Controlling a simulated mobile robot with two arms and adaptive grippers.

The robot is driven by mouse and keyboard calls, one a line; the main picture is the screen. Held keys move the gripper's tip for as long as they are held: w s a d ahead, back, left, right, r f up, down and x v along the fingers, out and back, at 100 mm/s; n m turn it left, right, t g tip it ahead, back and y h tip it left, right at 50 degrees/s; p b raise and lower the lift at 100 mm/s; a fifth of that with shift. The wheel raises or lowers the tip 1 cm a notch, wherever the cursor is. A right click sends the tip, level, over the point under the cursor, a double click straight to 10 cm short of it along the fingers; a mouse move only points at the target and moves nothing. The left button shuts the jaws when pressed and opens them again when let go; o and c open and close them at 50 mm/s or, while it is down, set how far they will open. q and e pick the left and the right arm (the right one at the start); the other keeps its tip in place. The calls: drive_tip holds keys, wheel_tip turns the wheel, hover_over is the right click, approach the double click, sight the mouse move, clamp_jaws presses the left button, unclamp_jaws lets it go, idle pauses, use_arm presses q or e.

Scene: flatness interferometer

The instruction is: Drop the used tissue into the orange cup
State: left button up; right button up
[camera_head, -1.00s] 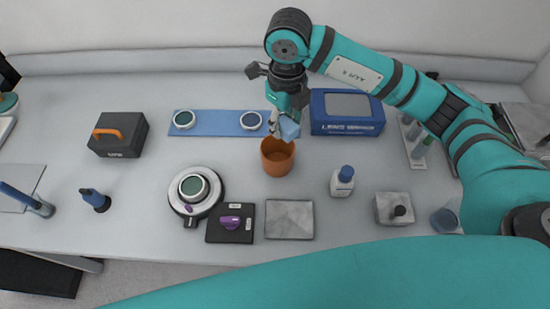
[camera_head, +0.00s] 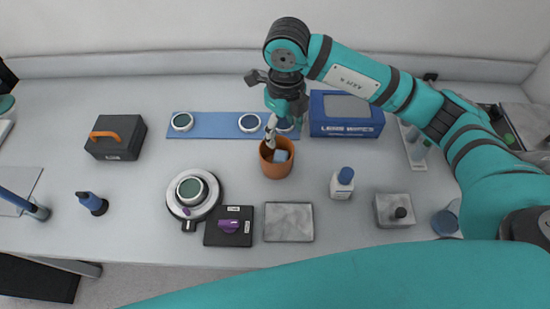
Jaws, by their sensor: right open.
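The orange cup (camera_head: 277,169) stands upright on the bench near the middle of the view. The used tissue, a small pale blue-grey piece (camera_head: 281,156), lies inside the cup's mouth. My right gripper (camera_head: 282,130) is just above and behind the cup's far rim, open, with its fingers apart and the tissue clear of them. My left gripper does not show.
A blue wipes box (camera_head: 346,126) stands right of the gripper, close to it. A blue mat (camera_head: 215,126) with round optics lies behind the cup. A white bottle with blue cap (camera_head: 342,184), a grey plate (camera_head: 289,221) and a round instrument (camera_head: 193,194) stand nearer.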

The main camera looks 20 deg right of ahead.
wheel_tip(320, 180, up, 12)
idle(0.4)
drive_tip(key=shift+f, duration=0.2)
